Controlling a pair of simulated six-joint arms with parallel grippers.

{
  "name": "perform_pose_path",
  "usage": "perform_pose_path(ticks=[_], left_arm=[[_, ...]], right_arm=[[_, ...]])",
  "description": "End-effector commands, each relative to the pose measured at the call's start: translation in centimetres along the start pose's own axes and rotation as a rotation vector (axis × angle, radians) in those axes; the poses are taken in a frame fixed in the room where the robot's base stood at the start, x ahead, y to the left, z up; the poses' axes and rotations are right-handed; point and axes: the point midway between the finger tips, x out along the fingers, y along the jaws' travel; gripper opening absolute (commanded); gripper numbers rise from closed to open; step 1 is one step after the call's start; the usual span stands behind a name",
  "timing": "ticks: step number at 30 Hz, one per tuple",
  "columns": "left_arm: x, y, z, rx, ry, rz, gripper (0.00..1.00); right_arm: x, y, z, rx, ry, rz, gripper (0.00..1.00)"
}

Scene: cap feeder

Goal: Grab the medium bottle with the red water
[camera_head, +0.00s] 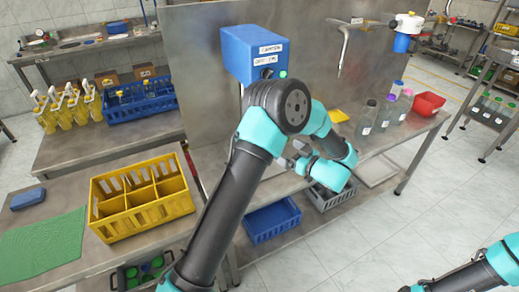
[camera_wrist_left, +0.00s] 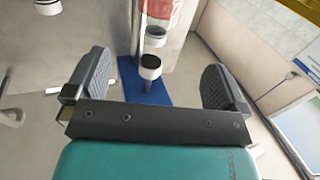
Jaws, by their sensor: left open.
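My left gripper (camera_head: 298,156) is at the workbench below the blue box, partly hidden by my own wrist. In the left wrist view its two dark fingers (camera_wrist_left: 158,88) are wide apart with nothing held between them. Beyond them is a translucent red shape (camera_wrist_left: 172,14) at the top edge, cut off; I cannot tell whether it is the bottle with red water. My right gripper is out of the picture; only part of that arm shows.
A blue box (camera_head: 254,55) is mounted above the bench. A red bin (camera_head: 428,104) stands right of the bottles. A yellow divided crate (camera_head: 141,206) is on the left table by a green mat (camera_head: 43,248). The wrist view shows a black-and-white cup-like part (camera_wrist_left: 150,68).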

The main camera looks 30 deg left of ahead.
Motion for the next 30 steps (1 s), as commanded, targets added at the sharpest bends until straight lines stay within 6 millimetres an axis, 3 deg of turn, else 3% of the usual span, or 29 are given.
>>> perform_pose_path(ticks=[15, 30], left_arm=[[8.7, 0.0, 0.0, 0.0, 0.0, -0.003, 1.0], [9.9, 0.0, 0.0, -0.001, 0.0, 0.0, 1.0]], right_arm=[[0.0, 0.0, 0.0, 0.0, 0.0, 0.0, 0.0], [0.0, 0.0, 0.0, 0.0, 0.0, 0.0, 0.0]])
